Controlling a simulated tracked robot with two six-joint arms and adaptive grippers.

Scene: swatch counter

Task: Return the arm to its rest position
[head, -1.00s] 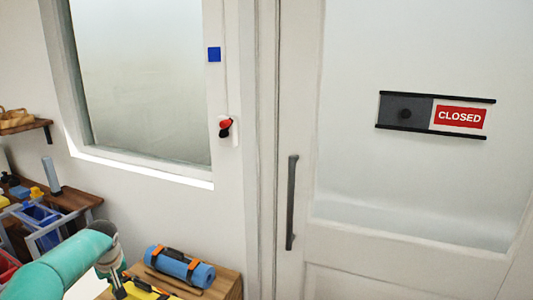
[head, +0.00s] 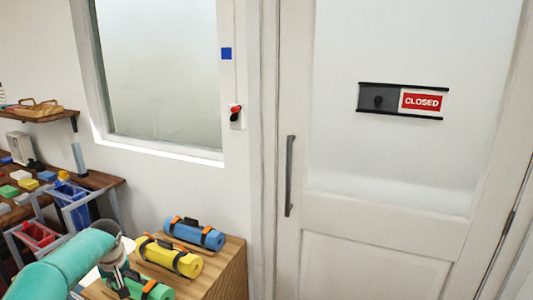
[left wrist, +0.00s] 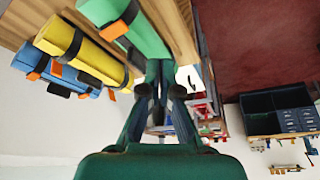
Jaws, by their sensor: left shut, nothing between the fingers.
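My left arm (head: 66,262) is teal and comes in from the lower left of the head view. Its gripper (head: 120,275) is by the left edge of a wooden counter, close to a green roll (head: 148,288). In the left wrist view the gripper's dark fingers (left wrist: 162,96) point away from the camera, with nothing held between them. The green roll (left wrist: 140,25) shows just beyond the fingers there; I cannot tell how large the gap is. My right gripper is in neither view.
The wooden counter (head: 228,272) also bears yellow (head: 170,257) and blue (head: 194,233) strapped rolls. A shelf table (head: 100,180) with bins and blocks stands left. A white door (head: 375,225) with a red CLOSED sign (head: 422,102) and a red-knobbed switch (head: 236,111) are behind.

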